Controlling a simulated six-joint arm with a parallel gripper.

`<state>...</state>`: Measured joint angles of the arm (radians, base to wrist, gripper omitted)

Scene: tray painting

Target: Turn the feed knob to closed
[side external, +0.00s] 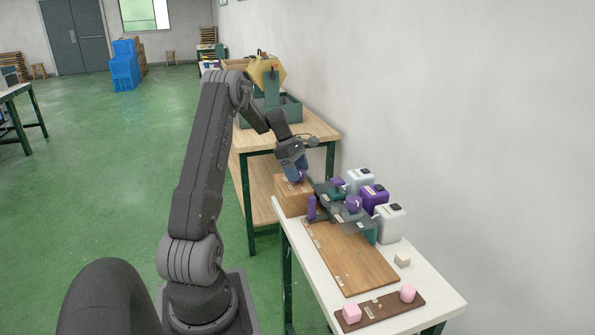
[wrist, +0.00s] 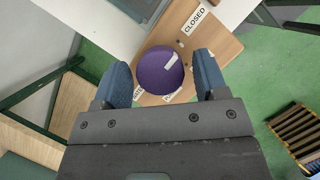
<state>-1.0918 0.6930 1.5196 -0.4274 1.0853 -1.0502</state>
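The feed knob is a round purple knob with a white mark (wrist: 160,76) on top of a wooden box (side external: 292,198). In the wrist view the mark sits on its upper right part. A CLOSED label (wrist: 195,17) is on the box, up and to the right of the knob. Two more labels below the knob are partly hidden. My gripper (wrist: 165,78) is open, with one blue finger on each side of the knob and small gaps visible. In the side view my gripper (side external: 298,172) points down at the box top and partly hides the knob.
The box stands at the far end of a white table (side external: 440,296). Beside it are a grey fixture, white and purple containers (side external: 390,222), a wooden board (side external: 350,258) and a brown strip with pink pieces (side external: 380,311). A wooden bench (side external: 316,127) stands behind.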

